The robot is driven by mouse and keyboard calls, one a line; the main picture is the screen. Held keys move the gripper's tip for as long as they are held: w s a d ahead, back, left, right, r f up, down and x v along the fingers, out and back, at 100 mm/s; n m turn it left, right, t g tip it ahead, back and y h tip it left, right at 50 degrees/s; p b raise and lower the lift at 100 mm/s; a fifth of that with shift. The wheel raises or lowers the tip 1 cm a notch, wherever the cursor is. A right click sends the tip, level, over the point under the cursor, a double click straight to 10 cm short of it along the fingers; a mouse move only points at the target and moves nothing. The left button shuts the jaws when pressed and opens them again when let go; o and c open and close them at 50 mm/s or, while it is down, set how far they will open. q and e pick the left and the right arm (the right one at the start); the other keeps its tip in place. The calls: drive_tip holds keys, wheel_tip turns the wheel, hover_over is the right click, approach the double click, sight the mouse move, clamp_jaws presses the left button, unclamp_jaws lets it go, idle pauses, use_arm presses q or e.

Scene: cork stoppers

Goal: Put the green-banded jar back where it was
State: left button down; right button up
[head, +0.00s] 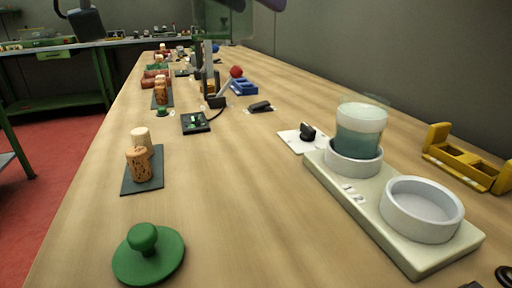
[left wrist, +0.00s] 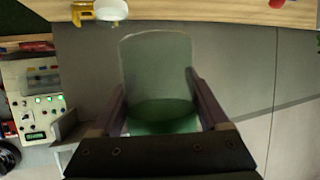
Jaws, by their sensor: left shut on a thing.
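My left gripper (left wrist: 156,88) is shut on a clear jar with a green lower part, the green-banded jar (left wrist: 160,112); one finger lies on each side of it. In the head view part of the green see-through jar (head: 212,22) shows at the top edge, in the air, beside a dark part of my left gripper. A pale stand (head: 400,238) marked 1 and 2 lies at the right. Its far ring holds another clear jar (head: 360,127) with teal and whitish contents. Its near ring (head: 422,210) is empty. My right gripper is not in view.
A green knobbed lid (head: 148,256) lies at the near left. Corks (head: 144,166) stand on a dark mat behind it. A yellow holder (head: 468,165) is at the right, and a white card (head: 292,139) with a black knob lies behind the stand. The middle of the table is clear.

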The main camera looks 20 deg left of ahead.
use_arm(q)
wheel_tip(320, 180, down, 15)
drive_tip(key=b, duration=0.3)
drive_tip(key=shift+r+b, duration=0.2)
drive_tip(key=shift+b, duration=0.15)
drive_tip(key=shift+f+b, duration=0.7)
drive_tip(key=shift+f, duration=1.75)
drive_tip(key=shift+f, duration=0.1)
drive_tip(key=shift+f, duration=0.15)
unclamp_jaws()
